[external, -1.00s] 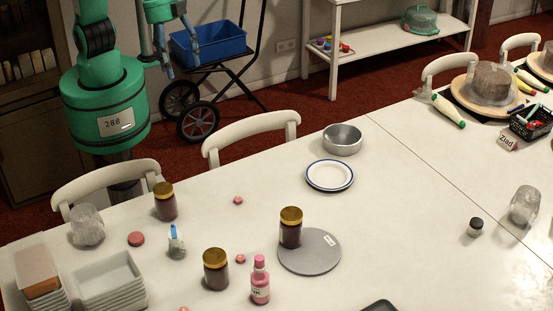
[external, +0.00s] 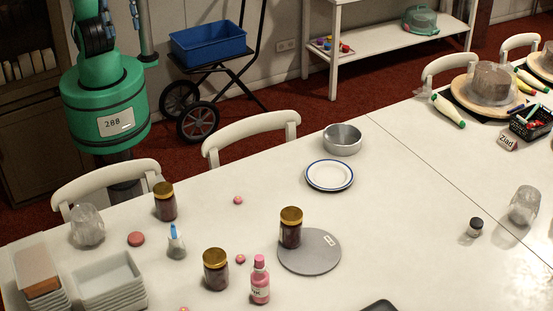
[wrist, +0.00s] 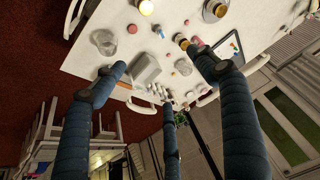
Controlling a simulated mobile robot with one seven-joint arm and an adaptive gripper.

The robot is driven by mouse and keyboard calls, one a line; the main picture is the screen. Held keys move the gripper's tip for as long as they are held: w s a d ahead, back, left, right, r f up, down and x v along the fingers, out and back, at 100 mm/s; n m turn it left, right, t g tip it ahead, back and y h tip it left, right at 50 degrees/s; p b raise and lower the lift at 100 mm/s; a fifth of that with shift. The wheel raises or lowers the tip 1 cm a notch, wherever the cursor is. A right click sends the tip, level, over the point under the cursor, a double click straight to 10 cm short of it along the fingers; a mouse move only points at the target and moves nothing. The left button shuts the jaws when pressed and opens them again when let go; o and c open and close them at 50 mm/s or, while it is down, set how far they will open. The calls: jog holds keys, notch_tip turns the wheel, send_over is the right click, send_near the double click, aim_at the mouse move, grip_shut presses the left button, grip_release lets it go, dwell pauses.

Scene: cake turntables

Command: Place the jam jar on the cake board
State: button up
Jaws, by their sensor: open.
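A jam jar (external: 290,232) with a gold lid and dark contents stands upright on the left part of the grey round cake board (external: 318,262). Two similar jars stand on the white table, one at the back left (external: 165,205) and one left of the board (external: 215,274). My gripper is outside the external view. In the wrist view my gripper (wrist: 157,75) has its blue fingers spread wide, with nothing held between them. The table lies beyond the fingers, and a gold-lidded jar (wrist: 181,40) shows near the right fingertip.
A pink bottle (external: 260,285) stands close to the board. A white plate (external: 329,188) and metal bowl (external: 342,141) are behind it. The table right of the board is largely clear.

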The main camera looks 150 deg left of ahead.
jog(key=s+d+f, duration=0.1)
jog(key=s, duration=0.5)
jog(key=shift+d+f+t, duration=0.15)
jog(key=shift+f+t, duration=0.15)
jog(key=shift+f, duration=0.05)
notch_tip(320, 180, down, 8)
jog(key=b, duration=0.8)
